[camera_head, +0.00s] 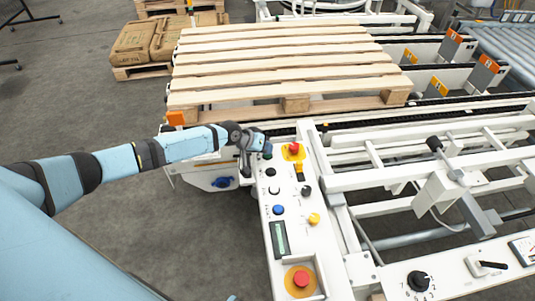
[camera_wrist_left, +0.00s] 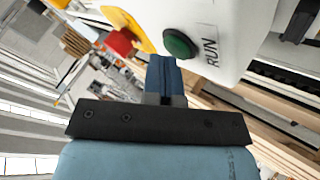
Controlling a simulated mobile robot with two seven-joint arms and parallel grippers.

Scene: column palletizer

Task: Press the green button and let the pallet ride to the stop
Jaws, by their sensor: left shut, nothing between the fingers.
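The green button (camera_wrist_left: 180,44) shows in the left wrist view on a white panel face, beside a RUN label. My left gripper (camera_wrist_left: 163,68) is shut and empty, its fingertips close to the button's lower left; I cannot tell whether they touch it. In the head view the left gripper (camera_head: 262,142) is over the far end of the white control panel (camera_head: 258,215), covering part of its top. The wooden pallet (camera_head: 280,73) lies empty on the chain conveyor beyond the panel. Orange-faced blocks (camera_head: 452,42) stand along the conveyor to its right; I cannot tell which is the stop.
The panel carries a red button (camera_head: 294,148) on yellow, a blue button (camera_head: 278,210), a yellow knob (camera_head: 314,218) and a large red button (camera_head: 301,279). White conveyor frames (camera_head: 400,180) fill the right side.

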